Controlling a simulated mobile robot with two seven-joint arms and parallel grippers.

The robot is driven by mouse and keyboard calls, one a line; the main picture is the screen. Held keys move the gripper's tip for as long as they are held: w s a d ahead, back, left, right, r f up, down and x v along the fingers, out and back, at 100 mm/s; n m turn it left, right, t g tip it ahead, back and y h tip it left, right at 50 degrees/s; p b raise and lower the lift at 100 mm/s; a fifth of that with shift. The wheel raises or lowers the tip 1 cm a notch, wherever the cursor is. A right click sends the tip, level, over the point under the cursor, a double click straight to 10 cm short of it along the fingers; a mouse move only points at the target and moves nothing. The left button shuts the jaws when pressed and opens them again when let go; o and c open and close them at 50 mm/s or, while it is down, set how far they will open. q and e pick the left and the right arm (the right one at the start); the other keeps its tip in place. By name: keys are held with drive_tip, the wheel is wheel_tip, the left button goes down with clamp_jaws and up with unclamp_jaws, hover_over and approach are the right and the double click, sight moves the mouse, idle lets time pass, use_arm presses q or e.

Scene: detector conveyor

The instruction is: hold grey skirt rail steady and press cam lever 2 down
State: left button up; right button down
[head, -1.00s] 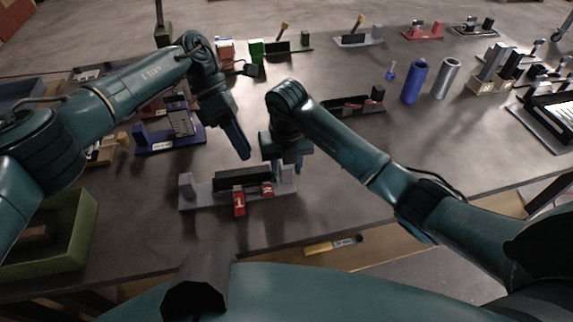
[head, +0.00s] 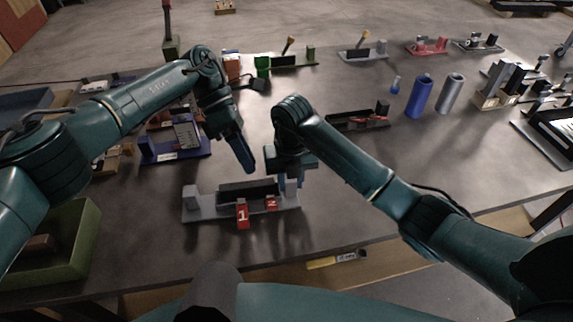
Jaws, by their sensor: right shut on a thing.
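The grey skirt rail (head: 213,213) lies on the near part of the table, with an upright grey post at its left end and a long black block along it. Red cam lever 1 (head: 243,216) hangs at its front. Red cam lever 2 (head: 271,204), shorter in view, is to the right of lever 1. My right gripper (head: 291,184) is at the rail's right end, shut on the rail there; its fingers partly hide that end. My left gripper (head: 250,170) points down above the black block, up and left of lever 2, apart from it. Its fingers look closed together and empty.
A green bin (head: 84,240) stands at the left. A blue fixture (head: 172,152) stands behind the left arm's reach. A black fixture (head: 355,118), a blue cylinder (head: 419,97) and a grey cylinder (head: 450,94) stand further back right. A yellow tool (head: 322,262) lies below the front edge.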

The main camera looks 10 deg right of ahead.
drive_tip(key=c, duration=1)
unclamp_jaws()
drive_tip(key=shift+c, duration=0.2)
drive_tip(key=shift+r, duration=0.1)
